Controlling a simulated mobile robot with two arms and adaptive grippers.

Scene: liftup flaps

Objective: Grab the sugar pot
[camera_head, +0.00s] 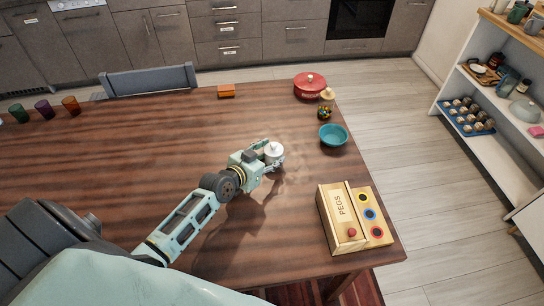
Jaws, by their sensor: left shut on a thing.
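A small white lidded pot, which looks like the sugar pot (273,151), is over the wooden table (150,140) right of its middle. My left gripper (273,156) is at the pot and shut on it. The fingers partly hide the pot's sides. I cannot tell whether the pot touches the table or is slightly above it. My right gripper is not in view.
A teal bowl (333,135), a red lidded pot (309,86) and a small bowl of coloured sweets (324,113) stand to the right. A wooden pegs box (343,218) is near the right front corner. The table's left middle is clear.

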